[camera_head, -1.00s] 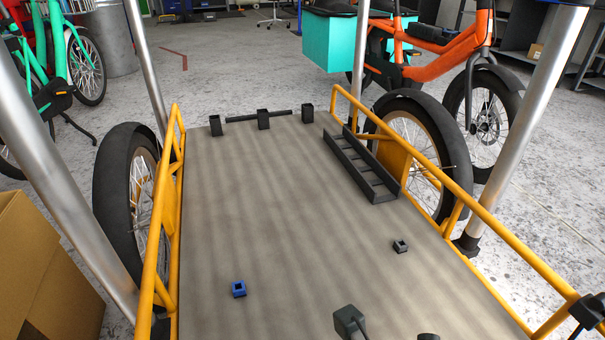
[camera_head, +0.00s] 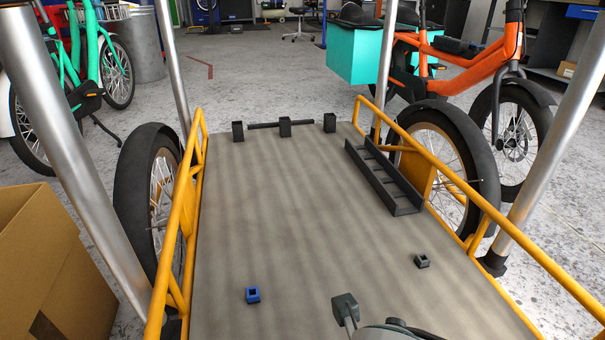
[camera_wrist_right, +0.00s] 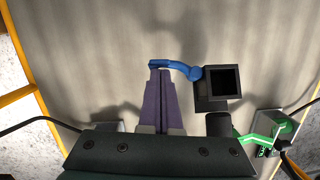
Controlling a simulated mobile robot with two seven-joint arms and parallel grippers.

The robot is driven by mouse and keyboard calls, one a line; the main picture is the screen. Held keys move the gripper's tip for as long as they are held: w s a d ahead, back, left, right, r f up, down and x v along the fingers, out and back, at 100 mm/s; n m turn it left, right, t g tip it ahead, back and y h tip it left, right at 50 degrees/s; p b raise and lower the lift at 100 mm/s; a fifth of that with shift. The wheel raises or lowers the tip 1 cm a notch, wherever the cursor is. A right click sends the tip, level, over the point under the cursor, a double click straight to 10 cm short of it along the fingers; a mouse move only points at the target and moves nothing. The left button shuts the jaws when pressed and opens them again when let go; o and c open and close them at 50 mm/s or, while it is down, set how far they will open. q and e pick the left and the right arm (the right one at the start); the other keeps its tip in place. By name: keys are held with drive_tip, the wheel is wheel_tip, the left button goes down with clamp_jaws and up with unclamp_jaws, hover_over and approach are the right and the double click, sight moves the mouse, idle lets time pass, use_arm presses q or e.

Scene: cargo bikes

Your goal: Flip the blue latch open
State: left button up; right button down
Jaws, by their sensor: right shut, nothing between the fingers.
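The blue latch (camera_wrist_right: 180,67) is a short, slightly bent lever in the right wrist view. Its rounded right end meets a dark square block with an open top (camera_wrist_right: 220,84); its left end reaches over the board. My right gripper (camera_wrist_right: 160,72) has its purple fingers shut together and empty. Their tips are at the underside of the latch's left part in the picture; I cannot tell whether they touch it. My left gripper is not in view.
A grey cargo board (camera_head: 300,210) has yellow side rails (camera_head: 447,177). On it are a small blue block (camera_head: 252,295), a small dark block (camera_head: 422,261), a dark block on a stem (camera_head: 345,306) and a black tray (camera_head: 384,178). A green part (camera_wrist_right: 265,140) shows lower right in the wrist view.

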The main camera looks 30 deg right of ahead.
drive_tip(key=shift+w+a+f+m+g+h, duration=0.15)
drive_tip(key=shift+w+m+h, duration=0.1)
drive_tip(key=shift+m, duration=0.2)
drive_tip(key=shift+w+f+m+g+h, duration=0.15)
drive_tip(key=shift+w+m, duration=0.1)
drive_tip(key=shift+m, duration=0.2)
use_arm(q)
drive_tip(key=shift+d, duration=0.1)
use_arm(e)
drive_tip(key=shift+w+m+h, duration=0.2)
drive_tip(key=shift+m+h, duration=0.2)
drive_tip(key=shift+m, duration=0.2)
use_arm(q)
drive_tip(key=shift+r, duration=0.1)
